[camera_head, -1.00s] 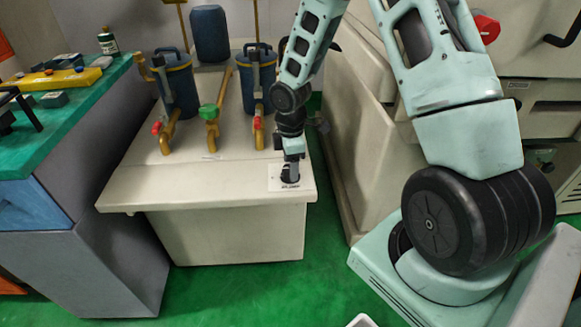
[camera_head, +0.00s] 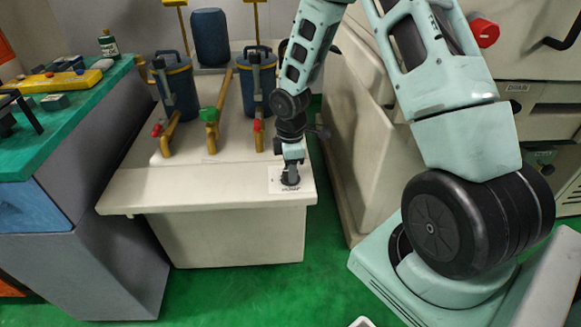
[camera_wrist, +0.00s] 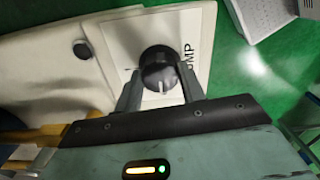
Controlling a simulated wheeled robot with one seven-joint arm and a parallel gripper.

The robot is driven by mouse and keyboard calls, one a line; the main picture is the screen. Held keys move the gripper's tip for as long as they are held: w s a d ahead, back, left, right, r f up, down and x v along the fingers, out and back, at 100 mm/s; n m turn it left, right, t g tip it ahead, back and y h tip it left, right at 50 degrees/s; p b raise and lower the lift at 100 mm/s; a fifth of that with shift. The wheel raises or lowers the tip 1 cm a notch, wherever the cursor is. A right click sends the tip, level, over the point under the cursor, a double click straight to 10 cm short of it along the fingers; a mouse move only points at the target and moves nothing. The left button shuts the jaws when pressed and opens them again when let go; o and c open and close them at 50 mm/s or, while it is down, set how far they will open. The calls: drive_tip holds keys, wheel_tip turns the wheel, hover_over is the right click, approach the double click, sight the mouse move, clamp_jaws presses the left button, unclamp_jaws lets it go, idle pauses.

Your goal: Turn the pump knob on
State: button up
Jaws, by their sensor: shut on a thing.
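The pump knob (camera_wrist: 160,68) is a round black knob with a white pointer mark, on a white label plate (camera_wrist: 122,37) with partly hidden black lettering. My gripper (camera_wrist: 158,88) is shut on the knob, one finger on each side, in the wrist view. The pointer mark faces the gripper's palm. In the head view my gripper (camera_head: 291,177) points down onto the label plate (camera_head: 274,186) at the front right corner of the beige tank top, and it mostly hides the knob.
Behind stand brass pipes with red valves and a green valve (camera_head: 209,115), and blue filter canisters (camera_head: 178,90). A beige machine cabinet (camera_head: 375,140) stands close on the right. A green-topped bench (camera_head: 60,115) is at left.

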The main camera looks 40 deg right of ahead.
drive_tip(key=m+p, duration=0.1)
drive_tip(key=m, duration=0.3)
drive_tip(key=shift+r+m, duration=0.1)
drive_tip(key=shift+m, duration=0.3)
drive_tip(key=m+p, duration=0.1)
drive_tip(key=m, duration=0.3)
drive_tip(key=m+p, duration=0.1)
drive_tip(key=m, duration=0.4)
drive_tip(key=shift+m+p, duration=0.5)
drive_tip(key=shift+m, duration=1.2)
drive_tip(key=o, duration=1)
drive_tip(key=shift+c, duration=0.2)
